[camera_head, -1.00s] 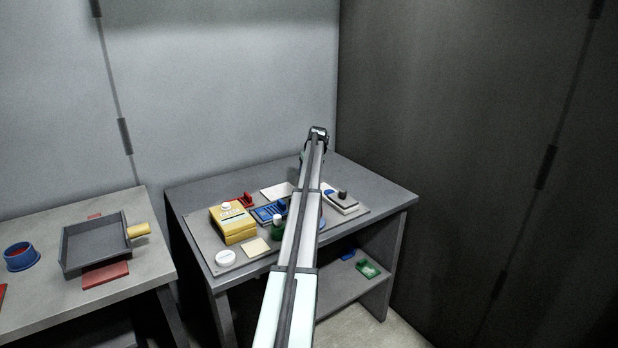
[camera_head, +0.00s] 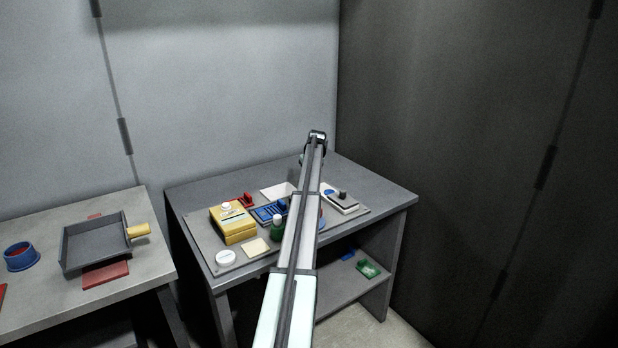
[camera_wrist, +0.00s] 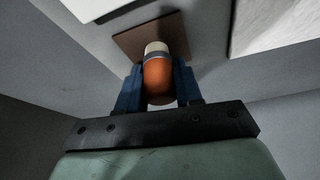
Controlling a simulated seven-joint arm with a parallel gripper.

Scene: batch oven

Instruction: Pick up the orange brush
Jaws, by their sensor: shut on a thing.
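The orange brush (camera_wrist: 158,82) shows in the wrist view as a rounded orange body with a grey band and a cream end. My gripper (camera_wrist: 158,88) has its two blue fingers on either side of the orange body and is shut on it. A brown square pad (camera_wrist: 128,43) lies behind the cream end; I cannot tell whether the brush touches it. In the head view my arm hides the brush and the gripper fingers.
The grey table (camera_head: 375,190) holds a mat with a yellow box (camera_head: 232,224), a green bottle (camera_head: 277,230), a white round tin (camera_head: 226,257) and a blue tray (camera_head: 268,212). A second table at left bears a dark pan (camera_head: 95,243). The right table's back corner is clear.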

